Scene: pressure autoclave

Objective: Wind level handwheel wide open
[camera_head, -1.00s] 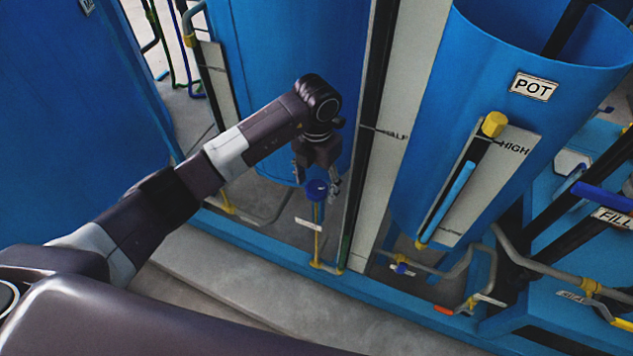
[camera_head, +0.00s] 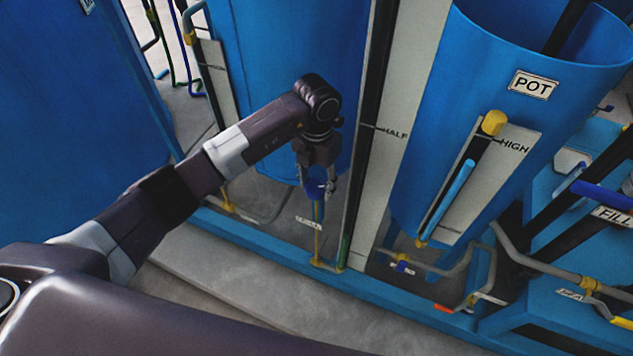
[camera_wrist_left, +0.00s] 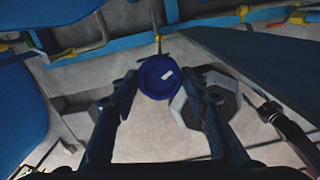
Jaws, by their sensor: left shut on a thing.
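The blue handwheel (camera_head: 316,192) sits on top of a thin upright yellow stem, low in front of a blue tank and left of the tall gauge board. My left gripper (camera_head: 317,184) points down over it and is shut on it, with one finger on each side. In the left wrist view the round blue handwheel (camera_wrist_left: 157,78) with a pale mark on its face lies between the two dark fingers (camera_wrist_left: 158,90). A small white tag (camera_head: 308,222) hangs by the stem; its lettering is too small to read. My right gripper is not in view.
A gauge board marked HALF (camera_head: 403,120) stands close right of the handwheel. Further right are the blue POT tank (camera_head: 440,120), a gauge marked HIGH (camera_head: 513,160) and a FILL valve (camera_head: 612,216). A blue base rail (camera_head: 270,253) and grey pipes run low.

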